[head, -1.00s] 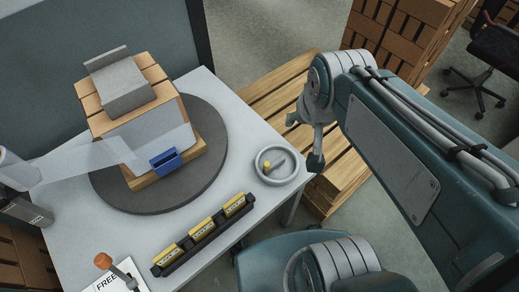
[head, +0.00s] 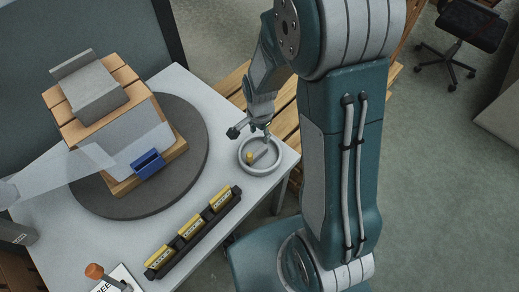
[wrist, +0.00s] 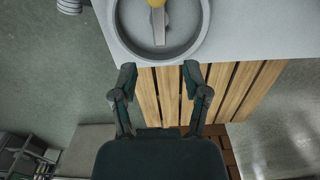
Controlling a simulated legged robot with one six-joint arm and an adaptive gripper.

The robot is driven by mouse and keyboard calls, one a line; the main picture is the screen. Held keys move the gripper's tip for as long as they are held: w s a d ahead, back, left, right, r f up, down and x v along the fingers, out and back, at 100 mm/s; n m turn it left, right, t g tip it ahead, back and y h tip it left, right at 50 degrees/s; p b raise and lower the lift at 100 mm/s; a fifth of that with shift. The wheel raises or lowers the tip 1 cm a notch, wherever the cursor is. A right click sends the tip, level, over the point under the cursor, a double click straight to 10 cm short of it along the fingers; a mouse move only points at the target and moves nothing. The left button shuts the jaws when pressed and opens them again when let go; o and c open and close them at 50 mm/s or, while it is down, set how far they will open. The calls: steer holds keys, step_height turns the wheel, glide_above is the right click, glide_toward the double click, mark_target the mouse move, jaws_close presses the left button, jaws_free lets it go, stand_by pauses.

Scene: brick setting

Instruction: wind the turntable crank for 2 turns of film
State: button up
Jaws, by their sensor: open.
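The crank is a grey round dish-like wheel (head: 244,163) at the right corner of the white table, with a bar and a small yellow knob (head: 249,156) inside its rim. In the wrist view the wheel (wrist: 118,38) and its bar (wrist: 159,28) show at the top edge, the knob partly cut off. My gripper (head: 250,131) is open and empty at the wheel's far side; in the wrist view its fingertips (wrist: 160,74) point toward the wheel. I cannot tell its height above the rim. The dark round turntable (head: 185,195) carries a pallet load of boxes (head: 98,125) with film (head: 60,172) stretched to it.
A black rack with several yellow blocks (head: 189,229) lies near the table's front edge. A blue clip-like part (head: 149,164) sits on the load. An orange-handled tool (head: 95,271) and a paper lie at lower left. A wooden pallet (head: 285,125) stands beyond the table.

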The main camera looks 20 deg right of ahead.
mark_target(260, 151)
step_height(260, 151, down, 11)
steer(key=shift+r, duration=0.1)
stand_by(0.4)
steer(key=shift+c, duration=0.3)
jaws_close()
